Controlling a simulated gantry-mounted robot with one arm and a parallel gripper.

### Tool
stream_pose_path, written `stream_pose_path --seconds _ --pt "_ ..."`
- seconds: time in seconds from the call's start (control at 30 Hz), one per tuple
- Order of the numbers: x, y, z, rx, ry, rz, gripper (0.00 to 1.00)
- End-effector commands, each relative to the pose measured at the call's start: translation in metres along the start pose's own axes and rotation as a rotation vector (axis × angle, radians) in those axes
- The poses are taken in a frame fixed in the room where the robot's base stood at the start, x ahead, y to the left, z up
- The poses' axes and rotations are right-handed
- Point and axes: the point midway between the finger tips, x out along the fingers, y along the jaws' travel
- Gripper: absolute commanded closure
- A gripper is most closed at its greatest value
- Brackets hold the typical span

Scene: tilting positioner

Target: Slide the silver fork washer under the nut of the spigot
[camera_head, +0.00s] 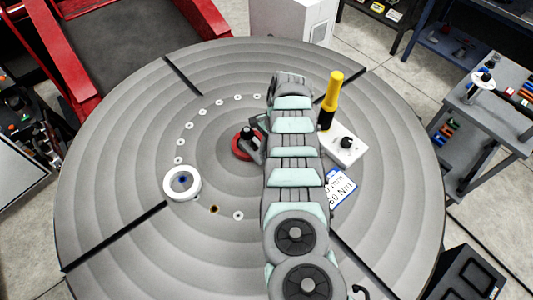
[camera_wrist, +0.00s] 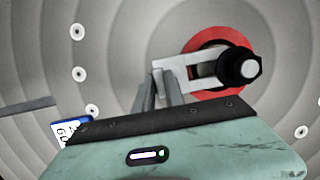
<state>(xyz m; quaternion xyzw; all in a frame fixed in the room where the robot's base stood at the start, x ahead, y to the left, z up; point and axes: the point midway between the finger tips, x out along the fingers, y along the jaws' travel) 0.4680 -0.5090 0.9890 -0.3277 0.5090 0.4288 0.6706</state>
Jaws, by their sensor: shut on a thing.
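The silver fork washer (camera_wrist: 172,74) is held at its closed end between the fingertips of my gripper (camera_wrist: 163,88), in the wrist view. Its two prongs point right, over the red ring (camera_wrist: 193,48), toward the spigot's black nut (camera_wrist: 239,67). A dark stem shows in the slot between the prongs. The prong tips reach close to the nut's left side; I cannot tell whether they are under it. In the head view the nut (camera_head: 246,132) stands above the red ring (camera_head: 238,148), beside my gripper; my arm hides the rest.
The spigot stands near the middle of a large round grey table (camera_head: 110,170). A white ring (camera_head: 170,190), a yellow-and-black handled tool (camera_head: 332,92), a white block with a black knob (camera_head: 340,153) and a blue-edged card (camera_head: 342,187) are on it. The table's left side is largely clear.

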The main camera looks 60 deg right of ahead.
Motion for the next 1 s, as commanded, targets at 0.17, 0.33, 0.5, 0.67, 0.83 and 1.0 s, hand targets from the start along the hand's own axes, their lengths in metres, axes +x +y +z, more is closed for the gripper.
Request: stream_pose_path --seconds 0.17,0.33,0.5,0.67,0.83,1.0 --pt "0.001 -0.004 0.000 -0.001 0.001 -0.002 1.00" --pt "0.001 -0.006 0.000 -0.001 0.000 -0.003 1.00" --pt "0.000 -0.009 0.000 -0.001 0.000 -0.003 1.00" --pt "0.000 -0.011 0.000 -0.001 0.000 -0.003 1.00" --pt "0.000 -0.012 0.000 -0.001 0.000 -0.002 1.00" --pt "-0.001 -0.013 0.001 0.000 0.000 -0.001 1.00"
